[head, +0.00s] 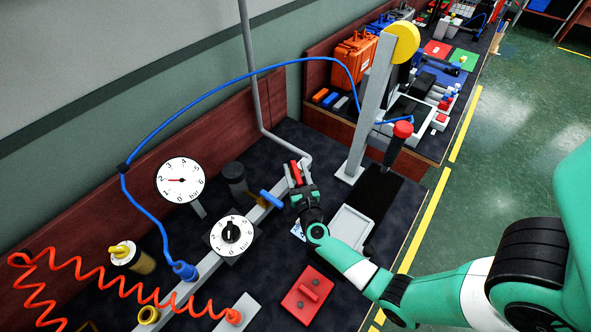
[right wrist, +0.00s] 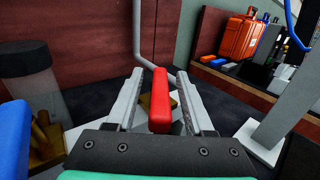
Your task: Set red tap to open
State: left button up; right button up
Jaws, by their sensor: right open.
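The red tap (head: 296,173) is a red lever handle on the grey pipe rail near the back of the bench. In the right wrist view the red tap (right wrist: 160,101) stands lengthwise between my two fingers. My right gripper (head: 299,180) is open around the lever; in the right wrist view the gripper (right wrist: 158,88) shows a finger on each side, with a gap at least on the right. The gripper hides the lower end of the lever and most of its mount. My left gripper is not in view.
A blue lever (head: 271,199) and a dark cylinder (head: 235,180) are left of the red tap. A round dial (head: 232,234) and a gauge (head: 181,180) stand further left. A grey post (head: 371,110) rises to the right. A red plate (head: 308,295) lies in front.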

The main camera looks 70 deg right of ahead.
aim_at(301, 185)
jog(key=p+v, duration=0.1)
jog(key=v, duration=1)
jog(key=shift+s+a+p, duration=0.25)
jog(key=shift+p, duration=0.1)
jog(key=shift+c, duration=0.3)
